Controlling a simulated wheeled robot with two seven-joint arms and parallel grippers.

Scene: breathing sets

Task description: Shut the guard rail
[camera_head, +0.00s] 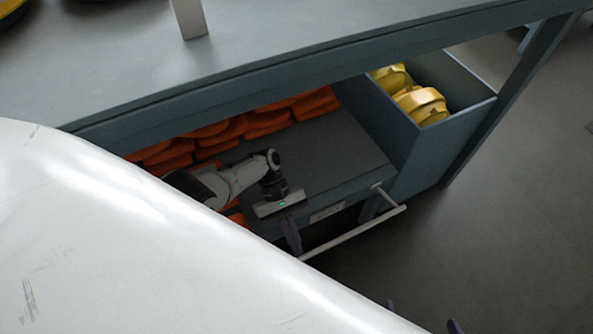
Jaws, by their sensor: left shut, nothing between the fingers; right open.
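The guard rail (352,234) is a thin pale bar in front of the lower shelf. Its right end joins a short side arm that runs back to the shelf's front edge, so the bar stands out from the shelf. Its left end is hidden behind a large white surface. My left gripper (291,236) is over the shelf's front edge, pointing down, with its dark fingers together and empty. Its fingertips are close to the bar's left visible part; I cannot tell if they touch. Only the dark fingertips of my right gripper (422,316) show at the bottom, apart and empty.
The shelf (350,150) holds several orange items (262,122) at the back. A blue-grey bin (455,122) with yellow items (422,104) is at its right. The tabletop (110,60) overhangs above. Open floor (520,230) lies to the right. The white surface hides the lower left.

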